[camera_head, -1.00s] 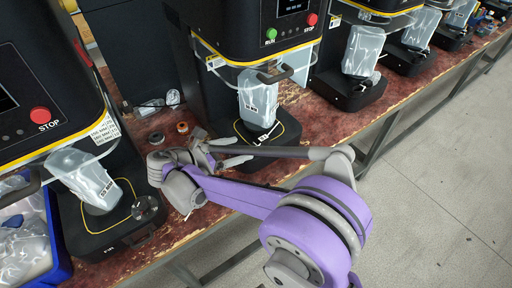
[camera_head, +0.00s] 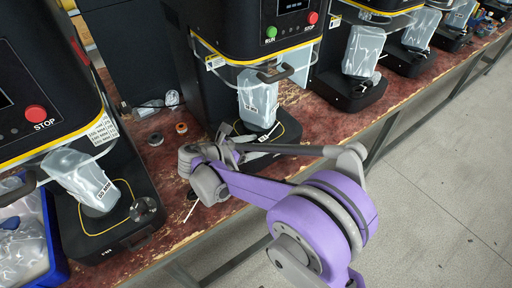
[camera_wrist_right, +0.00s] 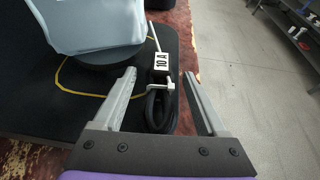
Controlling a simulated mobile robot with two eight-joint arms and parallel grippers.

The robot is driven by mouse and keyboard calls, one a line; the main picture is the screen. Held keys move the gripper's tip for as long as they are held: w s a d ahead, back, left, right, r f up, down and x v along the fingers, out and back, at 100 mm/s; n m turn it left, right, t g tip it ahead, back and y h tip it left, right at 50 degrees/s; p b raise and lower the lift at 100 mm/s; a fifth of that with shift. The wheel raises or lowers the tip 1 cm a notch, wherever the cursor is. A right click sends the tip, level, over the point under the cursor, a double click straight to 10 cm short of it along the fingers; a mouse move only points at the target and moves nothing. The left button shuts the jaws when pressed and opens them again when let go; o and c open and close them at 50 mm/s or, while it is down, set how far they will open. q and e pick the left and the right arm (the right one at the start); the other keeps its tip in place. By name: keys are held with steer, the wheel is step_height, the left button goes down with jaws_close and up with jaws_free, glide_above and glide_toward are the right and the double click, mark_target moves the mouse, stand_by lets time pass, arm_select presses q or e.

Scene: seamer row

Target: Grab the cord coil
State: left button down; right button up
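The cord coil (camera_wrist_right: 155,110) is a black bundled cord with a white clip and a "10 A" tag. In the right wrist view it lies on the black machine base (camera_wrist_right: 40,110), near the base's right edge. My right gripper (camera_wrist_right: 159,76) is open, with one finger on each side of the coil and visible gaps to it. In the head view, the right gripper (camera_head: 238,142) is low over the front of the middle machine's base, and the coil is mostly hidden or too small to make out. My left gripper is not in view.
A clear pouch (camera_head: 258,98) stands on the middle machine's base, close behind the gripper. Two small spools (camera_head: 181,128) lie on the red worn bench to the left. A blue bin (camera_head: 57,240) is at lower left. The grey floor is open at right.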

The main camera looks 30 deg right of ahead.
jaws_close()
steer(key=shift+r, duration=0.1)
